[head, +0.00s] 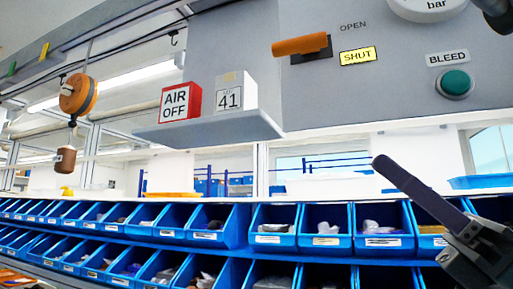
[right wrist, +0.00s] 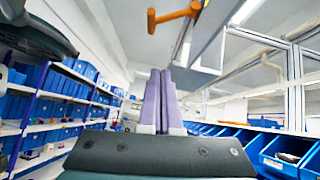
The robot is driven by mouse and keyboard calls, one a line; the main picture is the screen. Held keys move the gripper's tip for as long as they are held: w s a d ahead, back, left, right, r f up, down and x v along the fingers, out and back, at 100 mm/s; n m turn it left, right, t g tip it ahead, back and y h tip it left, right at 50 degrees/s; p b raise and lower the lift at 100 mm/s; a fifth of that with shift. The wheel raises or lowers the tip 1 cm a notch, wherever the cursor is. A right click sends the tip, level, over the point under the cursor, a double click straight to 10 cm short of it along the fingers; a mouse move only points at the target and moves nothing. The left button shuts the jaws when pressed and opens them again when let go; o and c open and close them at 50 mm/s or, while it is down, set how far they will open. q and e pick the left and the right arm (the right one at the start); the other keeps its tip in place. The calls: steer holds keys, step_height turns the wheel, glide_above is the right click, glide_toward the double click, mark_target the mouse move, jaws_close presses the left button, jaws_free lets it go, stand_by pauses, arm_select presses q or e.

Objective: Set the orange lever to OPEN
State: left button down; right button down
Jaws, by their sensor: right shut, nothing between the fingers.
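The orange lever (head: 302,45) is on the front of a grey panel (head: 400,95). It lies nearly level, its handle pointing left from a dark mount. An OPEN label (head: 353,27) is at its upper right, and a yellow SHUT label (head: 358,56) is at its lower right. In the right wrist view the orange lever (right wrist: 175,16) sticks out from the panel edge, above my fingers. My right gripper (head: 380,164) is at the lower right, well below the lever and apart from it. Its fingers (right wrist: 158,73) are together and empty. My left gripper does not show.
A green BLEED button (head: 456,83) and a gauge (head: 428,5) are on the panel. A grey shelf (head: 212,130) juts out at its lower left, bearing an AIR OFF block (head: 180,102) and a 41 block (head: 236,94). Blue bins (head: 325,240) line the bottom.

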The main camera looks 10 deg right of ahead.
steer(key=n+g, duration=0.1)
steer(key=s+n+g+y, duration=0.1)
steer(key=shift+f+n+g, duration=0.1)
steer(key=shift+n+g, duration=0.2)
steer(key=shift+n, duration=0.1)
steer(key=shift+w+a, duration=0.1)
steer(key=p, duration=0.9)
glide_toward(290, 56)
steer(key=w+a+r, duration=0.1)
steer(key=w+a, duration=0.1)
steer(key=a, duration=0.2)
steer(key=r+p, duration=0.3)
steer(key=shift+s, duration=0.25)
